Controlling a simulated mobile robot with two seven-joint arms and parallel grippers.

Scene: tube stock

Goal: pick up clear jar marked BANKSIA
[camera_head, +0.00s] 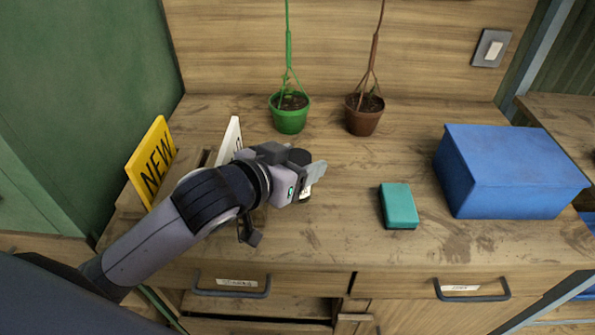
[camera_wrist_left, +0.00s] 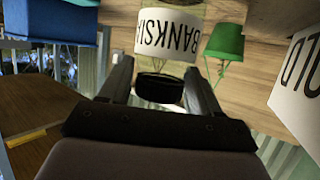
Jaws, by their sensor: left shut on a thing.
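The jar marked BANKSIA (camera_wrist_left: 167,32) shows upside down in the left wrist view, with a white label and a black lid. My left gripper (camera_wrist_left: 158,86) has a finger on each side of it near the lid and is shut on it. In the head view my left gripper (camera_head: 314,176) is over the left-middle of the wooden worktop, and only the black lid (camera_head: 299,157) and a bit of the label show between its fingers. I cannot tell whether the jar touches the worktop. My right gripper is not in view.
A yellow NEW sign (camera_head: 152,160) and a white sign (camera_head: 230,140) stand at the left. A green pot (camera_head: 290,115) and a brown pot (camera_head: 364,116) stand at the back. A teal block (camera_head: 399,206) and a blue box (camera_head: 508,172) are at the right. The front middle is clear.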

